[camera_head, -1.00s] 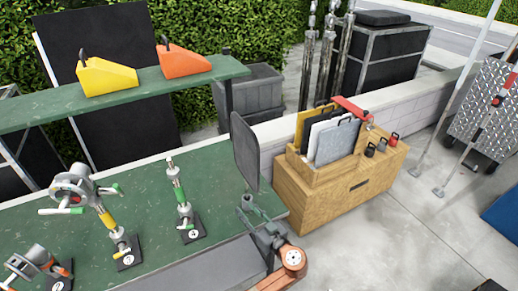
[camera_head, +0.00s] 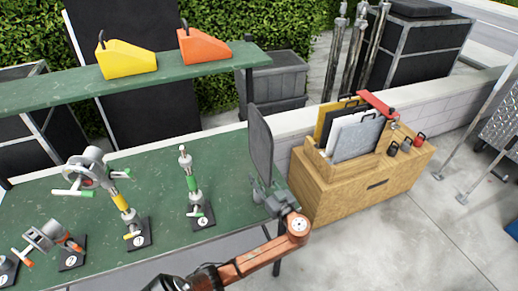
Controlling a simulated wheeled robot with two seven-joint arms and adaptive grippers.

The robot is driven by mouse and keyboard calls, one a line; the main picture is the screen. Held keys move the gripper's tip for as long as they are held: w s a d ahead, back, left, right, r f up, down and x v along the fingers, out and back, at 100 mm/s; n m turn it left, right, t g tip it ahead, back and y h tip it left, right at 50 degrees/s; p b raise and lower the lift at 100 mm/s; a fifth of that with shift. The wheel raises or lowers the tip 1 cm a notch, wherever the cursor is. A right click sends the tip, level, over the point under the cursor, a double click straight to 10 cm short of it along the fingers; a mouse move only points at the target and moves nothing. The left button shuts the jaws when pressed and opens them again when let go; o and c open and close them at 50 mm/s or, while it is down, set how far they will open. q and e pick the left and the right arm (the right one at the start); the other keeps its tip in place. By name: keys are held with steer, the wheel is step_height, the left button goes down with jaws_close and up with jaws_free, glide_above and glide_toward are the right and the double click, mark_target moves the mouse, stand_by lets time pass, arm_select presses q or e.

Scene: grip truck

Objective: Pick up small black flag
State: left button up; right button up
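A small black flag (camera_head: 261,143), a thin dark panel with rounded corners, stands upright near the middle of the head view. My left gripper (camera_head: 267,192) is at its lower end and appears shut on it. The fingers are small and partly hidden in this view. The flag is held at the right end of the green table, left of the wooden box. My orange and black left arm reaches in from the bottom. My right gripper is not in view.
The wooden box (camera_head: 350,200) holds yellow, white and grey flags upright, with small weights on its right side. Several numbered clamps stand on the green table (camera_head: 120,190). A green shelf (camera_head: 190,76) carries yellow and orange wedges.

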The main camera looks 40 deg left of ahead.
arm_select(q)
steer(key=shift+a, duration=0.1)
jaws_close()
stand_by(0.3)
